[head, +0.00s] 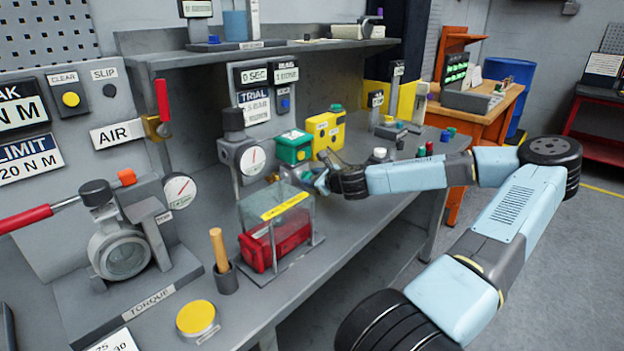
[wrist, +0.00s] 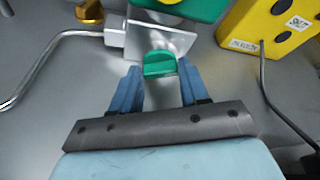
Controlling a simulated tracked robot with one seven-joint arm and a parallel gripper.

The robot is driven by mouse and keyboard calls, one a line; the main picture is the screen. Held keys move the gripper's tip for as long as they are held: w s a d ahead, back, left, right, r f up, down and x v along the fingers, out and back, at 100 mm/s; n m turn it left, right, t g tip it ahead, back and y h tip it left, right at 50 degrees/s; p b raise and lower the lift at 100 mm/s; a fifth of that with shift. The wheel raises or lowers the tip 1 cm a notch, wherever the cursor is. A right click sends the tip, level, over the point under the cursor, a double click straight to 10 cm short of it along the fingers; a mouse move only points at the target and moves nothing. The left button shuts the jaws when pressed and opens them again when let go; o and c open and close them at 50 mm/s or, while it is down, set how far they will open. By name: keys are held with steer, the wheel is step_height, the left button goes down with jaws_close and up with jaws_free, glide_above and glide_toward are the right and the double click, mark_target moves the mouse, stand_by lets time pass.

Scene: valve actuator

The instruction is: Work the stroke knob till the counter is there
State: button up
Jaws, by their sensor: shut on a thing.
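A small green knob (wrist: 160,66) sits in front of a grey metal block in the wrist view. My gripper (wrist: 160,82) is shut on it, with one blue finger on each side. In the head view my gripper (head: 320,180) is at the bench, just in front of the green box (head: 292,149), and the knob is too small there to make out clearly. Above on the panel, one small display (head: 254,76) reads 0 SEC. The display beside it (head: 286,74) is too small to read surely.
A yellow box (head: 326,131) stands behind my gripper. A clear guard over a red block (head: 277,240) stands in front of it to the left. A gauge (head: 250,162) is close on the left. In the wrist view, a bent metal tube (wrist: 45,55) runs left of the block.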

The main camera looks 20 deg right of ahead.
steer(key=n, duration=0.1)
steer(key=n+t+h, duration=0.1)
steer(key=n, duration=0.1)
steer(key=shift+s+a+f+n+t+h, duration=0.25)
steer(key=shift+a+f+n+t+h, duration=0.05)
steer(key=shift+a+f, duration=0.1)
stand_by(0.5)
steer(key=o, duration=1.1)
steer(key=shift+c, duration=0.2)
